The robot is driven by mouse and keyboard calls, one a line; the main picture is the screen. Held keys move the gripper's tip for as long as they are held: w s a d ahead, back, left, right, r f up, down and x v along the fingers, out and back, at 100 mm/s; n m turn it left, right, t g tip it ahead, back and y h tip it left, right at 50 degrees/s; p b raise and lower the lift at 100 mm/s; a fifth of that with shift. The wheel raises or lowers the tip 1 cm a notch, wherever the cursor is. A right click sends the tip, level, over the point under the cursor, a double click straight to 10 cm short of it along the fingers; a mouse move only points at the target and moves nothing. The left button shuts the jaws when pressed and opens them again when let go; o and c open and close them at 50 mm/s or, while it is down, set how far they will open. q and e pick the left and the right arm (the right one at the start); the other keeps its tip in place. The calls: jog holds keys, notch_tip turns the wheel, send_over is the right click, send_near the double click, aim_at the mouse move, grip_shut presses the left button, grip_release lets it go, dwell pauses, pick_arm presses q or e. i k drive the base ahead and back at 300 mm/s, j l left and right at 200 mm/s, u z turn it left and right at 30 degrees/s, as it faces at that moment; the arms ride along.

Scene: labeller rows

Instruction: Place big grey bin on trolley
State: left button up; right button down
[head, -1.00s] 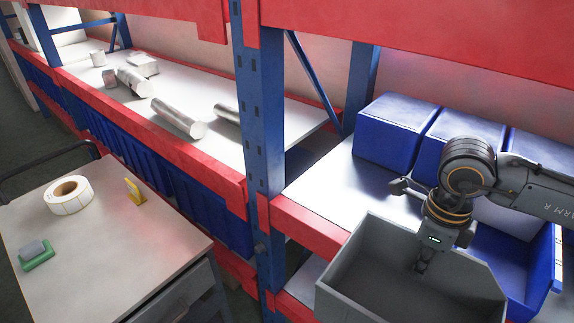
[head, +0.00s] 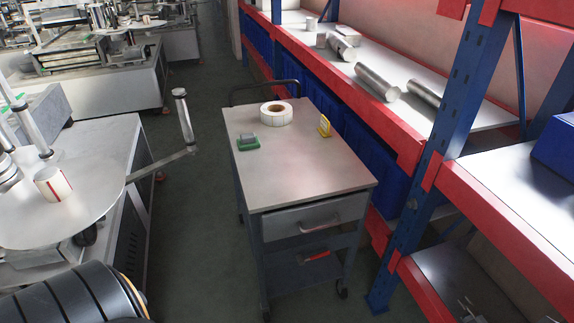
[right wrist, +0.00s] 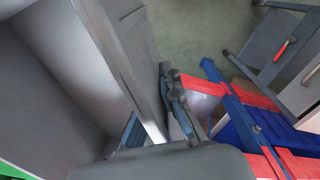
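The trolley (head: 300,175) stands in the aisle in the middle of the head view, with a flat grey top, a drawer and a lower shelf. Part of it also shows at the upper right of the right wrist view (right wrist: 258,45). The big grey bin (right wrist: 118,45) fills the left of the right wrist view and is out of the head view. My right gripper (right wrist: 152,120) is shut on the bin's wall, one finger on each side. The bin is off the trolley, and its far parts are cut off. My left gripper is in neither current view.
On the trolley top are a label roll (head: 276,113), a green-based block (head: 247,142) and a yellow item (head: 325,125). A red-and-blue rack (head: 425,165) lines the right, close to the trolley. A labelling machine (head: 75,200) stands left. The trolley top's front half is clear.

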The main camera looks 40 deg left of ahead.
aim_at(309, 164)
jog(key=j+u, duration=0.1)
jog(key=u, duration=0.3)
jog(key=i+u, duration=0.1)
jog(key=u, duration=0.65)
jog(key=i+j, duration=0.15)
jog(key=i, duration=0.25)
jog(key=i+j, duration=0.2)
jog(key=i, duration=0.2)
jog(key=i+j, duration=0.15)
jog(key=i, duration=0.25)
